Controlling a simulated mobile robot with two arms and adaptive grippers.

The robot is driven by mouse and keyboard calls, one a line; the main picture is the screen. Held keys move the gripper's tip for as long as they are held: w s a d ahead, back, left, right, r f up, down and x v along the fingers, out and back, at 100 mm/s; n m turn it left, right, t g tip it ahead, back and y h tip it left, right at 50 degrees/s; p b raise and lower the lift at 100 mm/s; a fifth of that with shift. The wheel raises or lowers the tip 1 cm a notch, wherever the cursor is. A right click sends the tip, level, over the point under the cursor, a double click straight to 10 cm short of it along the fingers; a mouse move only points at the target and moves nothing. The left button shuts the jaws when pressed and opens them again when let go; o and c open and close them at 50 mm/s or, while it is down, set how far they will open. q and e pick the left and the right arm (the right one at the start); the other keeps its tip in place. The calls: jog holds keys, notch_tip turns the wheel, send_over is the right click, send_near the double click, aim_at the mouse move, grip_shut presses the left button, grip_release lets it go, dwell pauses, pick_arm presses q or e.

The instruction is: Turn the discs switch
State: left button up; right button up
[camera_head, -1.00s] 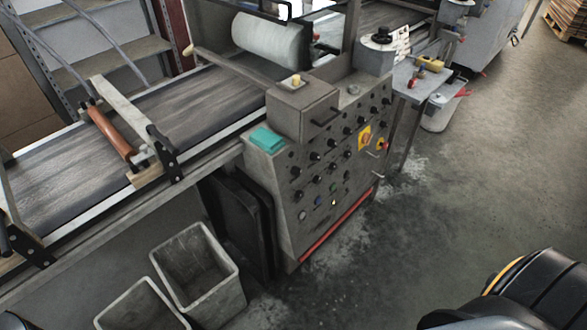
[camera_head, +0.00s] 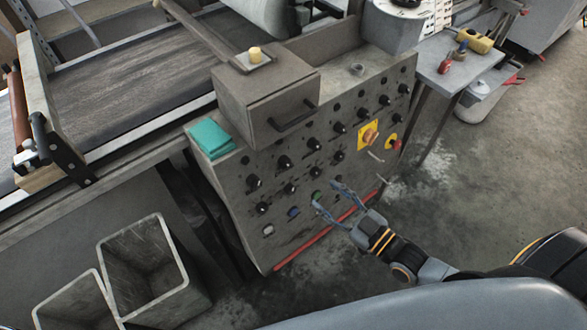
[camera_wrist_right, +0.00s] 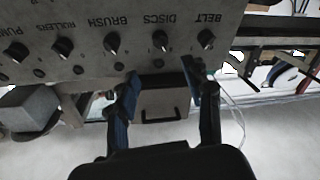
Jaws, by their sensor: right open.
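In the right wrist view, the discs switch (camera_wrist_right: 160,40) is a black knob on the grey control panel, in a row between the knobs labelled BRUSH (camera_wrist_right: 112,42) and BELT (camera_wrist_right: 206,38). My right gripper (camera_wrist_right: 160,72) is open and empty, its two blue fingers apart, and the discs switch shows above the gap between them. In the head view, the right gripper (camera_head: 326,196) is in front of the lower part of the control panel (camera_head: 232,185). Labels are too small there to pick out the discs switch. My left gripper is not in view.
A grey box (camera_head: 262,95) with a black handle juts from the panel top, beside a teal cloth (camera_head: 211,138). A yellow rotary switch (camera_head: 368,136) and a red button (camera_head: 393,143) sit at the panel's right. Grey bins (camera_head: 150,262) stand lower left.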

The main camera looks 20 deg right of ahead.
aim_at(291, 167)
jog(key=x, duration=1.2)
jog(key=shift+w, duration=0.2)
grip_shut()
